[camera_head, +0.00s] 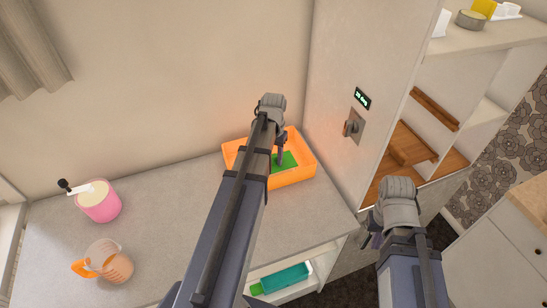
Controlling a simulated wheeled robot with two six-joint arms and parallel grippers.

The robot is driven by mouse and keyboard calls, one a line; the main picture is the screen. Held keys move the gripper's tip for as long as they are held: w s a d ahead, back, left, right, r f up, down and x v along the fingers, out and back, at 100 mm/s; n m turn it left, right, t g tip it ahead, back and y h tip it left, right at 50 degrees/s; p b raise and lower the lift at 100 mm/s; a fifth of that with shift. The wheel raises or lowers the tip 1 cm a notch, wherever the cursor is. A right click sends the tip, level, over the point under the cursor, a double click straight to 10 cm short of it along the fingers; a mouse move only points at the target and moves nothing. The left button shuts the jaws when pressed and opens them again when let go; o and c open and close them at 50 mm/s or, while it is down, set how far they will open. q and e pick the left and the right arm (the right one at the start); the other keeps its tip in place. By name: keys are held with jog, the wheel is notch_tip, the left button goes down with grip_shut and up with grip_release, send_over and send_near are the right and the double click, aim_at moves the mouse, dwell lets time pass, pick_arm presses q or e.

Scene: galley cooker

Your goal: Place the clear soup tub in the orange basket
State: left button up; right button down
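The orange basket (297,173) stands at the right end of the grey counter, near the back wall. A flat green thing (289,160) shows inside it. My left gripper (280,158) is over the basket, pointing down into it. My arm hides the basket's left part, and I cannot tell whether the fingers hold anything. I cannot make out a clear soup tub; it may be hidden behind my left arm or gripper. My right gripper (372,240) is in front of the tall cabinet, away from the basket, and its finger opening is not clear.
A pink container (100,205) and a clear jug with an orange handle (117,268) stand on the counter (165,225) at left. A teal thing (285,278) lies on a shelf below. The tall cabinet (362,75) borders the basket's right side.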

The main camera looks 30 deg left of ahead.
pick_arm(q)
jog(key=shift+o, duration=1.2)
jog(key=shift+r, duration=0.15)
notch_tip(320, 180, up, 12)
jog(key=p, duration=1.2)
jog(key=s+d+m, duration=0.1)
jog(key=s+d, duration=0.3)
jog(key=d, duration=0.5)
jog(key=s+d+m, duration=0.2)
jog(key=s+d, duration=0.3)
jog(key=d, duration=0.4)
jog(key=s+d+m+y, duration=0.1)
jog(key=s+d, duration=0.4)
jog(key=d, duration=0.4)
jog(key=shift+d+m, duration=0.15)
jog(key=shift+m, duration=0.15)
jog(key=shift+w, duration=0.1)
notch_tip(320, 180, down, 12)
jog(key=b, duration=1.2)
